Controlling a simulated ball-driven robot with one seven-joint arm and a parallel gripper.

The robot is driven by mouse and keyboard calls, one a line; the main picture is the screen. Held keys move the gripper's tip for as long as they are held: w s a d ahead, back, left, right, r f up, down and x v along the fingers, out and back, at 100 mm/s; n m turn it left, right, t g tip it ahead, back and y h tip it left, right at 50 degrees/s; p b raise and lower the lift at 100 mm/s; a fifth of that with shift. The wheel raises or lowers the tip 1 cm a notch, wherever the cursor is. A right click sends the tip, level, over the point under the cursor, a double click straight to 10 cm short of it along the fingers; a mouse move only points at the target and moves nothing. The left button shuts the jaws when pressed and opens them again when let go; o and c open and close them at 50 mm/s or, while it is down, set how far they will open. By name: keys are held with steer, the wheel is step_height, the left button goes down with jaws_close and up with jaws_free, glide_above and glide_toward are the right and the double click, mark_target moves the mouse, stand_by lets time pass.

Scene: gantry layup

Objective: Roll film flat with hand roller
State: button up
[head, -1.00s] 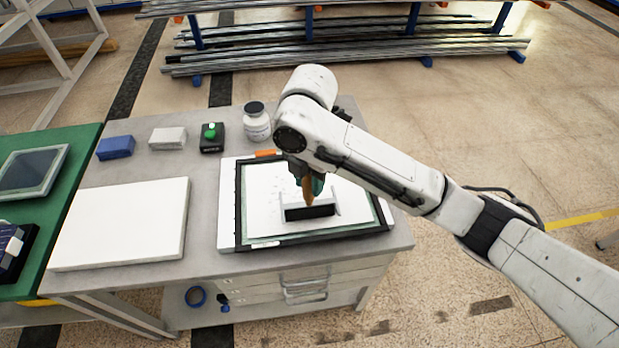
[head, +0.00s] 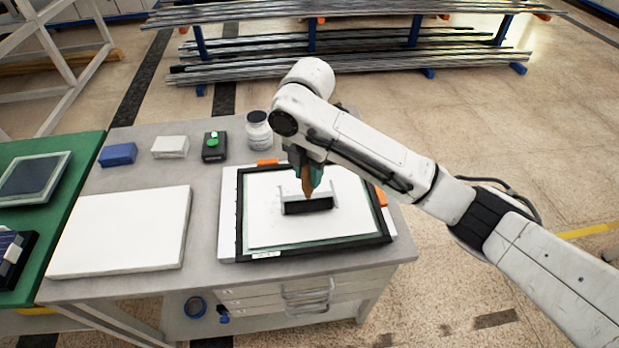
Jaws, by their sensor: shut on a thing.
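A hand roller with a black cylinder (head: 308,206) and a brown handle (head: 307,182) is in the head view, over the middle of a white film sheet (head: 275,225). The sheet lies inside a black frame (head: 240,215) on the bench. My gripper (head: 308,176) points down and is shut on the roller's handle. The roller appears to rest on the sheet, though exact contact is hard to tell. Small dark specks seen earlier near the roller are not visible.
A large white slab (head: 120,230) lies left of the frame. A blue block (head: 118,154), a white block (head: 170,147), a black box with a green button (head: 214,148) and a lidded jar (head: 258,130) stand along the bench's back. Orange clamps (head: 267,162) sit at the frame.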

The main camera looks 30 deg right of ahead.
steer(key=shift+w+d+b, duration=1.4)
steer(key=shift+w+b, duration=0.15)
steer(key=shift+w, duration=2.7)
steer(key=shift+s+a+p, duration=0.3)
steer(key=shift+s+p, duration=0.45)
steer(key=shift+s, duration=0.15)
steer(key=shift+s+a+p, duration=0.3)
steer(key=shift+s+p, duration=0.5)
steer(key=shift+s, duration=0.1)
steer(key=shift+s+a+p, duration=0.3)
steer(key=shift+s+p, duration=0.45)
steer(key=shift+s, duration=0.15)
steer(key=shift+s+a+p, duration=0.2)
steer(key=shift+s+p, duration=0.25)
steer(key=shift+s, duration=0.1)
steer(key=shift+s+a+p, duration=0.15)
steer(key=shift+s+p, duration=0.3)
steer(key=shift+s, duration=0.05)
steer(key=shift+s+a+f+p, duration=0.1)
steer(key=shift+s+a+p, duration=0.3)
steer(key=shift+s, duration=0.55)
steer(key=shift+s+a+r+p, duration=0.1)
steer(key=shift+s+a+p, duration=0.1)
steer(key=shift+s+p, duration=0.5)
steer(key=shift+s+a+f+p, duration=0.1)
steer(key=shift+s+a+p, duration=0.2)
steer(key=shift+s, duration=0.85)
